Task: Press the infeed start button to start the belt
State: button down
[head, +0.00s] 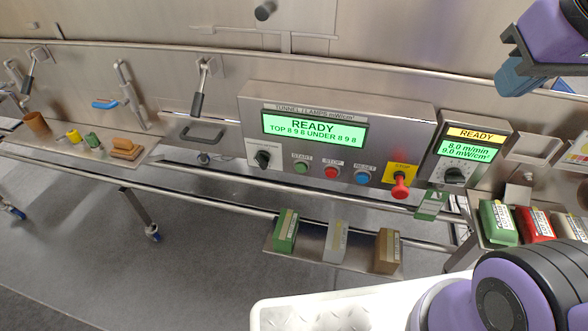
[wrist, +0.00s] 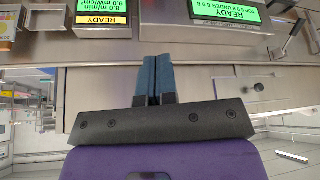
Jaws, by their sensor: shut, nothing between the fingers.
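A green button labelled START (head: 301,167) sits on the wide steel control panel (head: 400,125), below its green READY screen (head: 314,130). No label with the word infeed is readable, so I cannot tell whether this is the infeed start button. Beside it are a red STOP button (head: 331,172), a blue RESET button (head: 362,177) and a red mushroom stop (head: 400,186) on yellow. My gripper (head: 515,80), with blue fingers, is high at the upper right, well apart from the START button. In the wrist view its fingers (wrist: 153,70) are shut and empty.
A smaller panel (head: 468,152) with a knob (head: 455,175) stands right of the wide one. Steel rails run along the front. A lower shelf (head: 310,250) holds several boxes. Lever handles (head: 200,88) and small items are at left. Colored packs (head: 497,222) stand at right.

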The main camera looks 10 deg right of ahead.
aim_at(301, 167)
jog(key=w+a+f+n+g, duration=0.1)
jog(key=w+a+f+g, duration=0.2)
jog(key=w+a+f, duration=0.4)
jog(key=w+a+f+n+g, duration=0.1)
jog(key=w+a+f+g, duration=0.1)
jog(key=w+a+f, duration=0.35)
jog(key=a+f+n+t+h, duration=0.2)
jog(key=a+f+h, duration=0.1)
jog(key=f, duration=0.5)
jog(key=a+f+n+t+h, duration=0.2)
jog(key=a+f, duration=0.4)
jog(key=f, duration=0.3)
jog(key=a+f+n+t+h, duration=0.2)
jog(key=a+f+h, duration=0.2)
jog(key=f, duration=0.5)
jog(key=shift+w+a+n+t, duration=0.15)
jog(key=shift+a+n+t, duration=0.15)
jog(key=shift+a, duration=0.1)
jog(key=w+d, duration=0.3)
jog(key=w, duration=0.5)
jog(key=shift+w, duration=0.15)
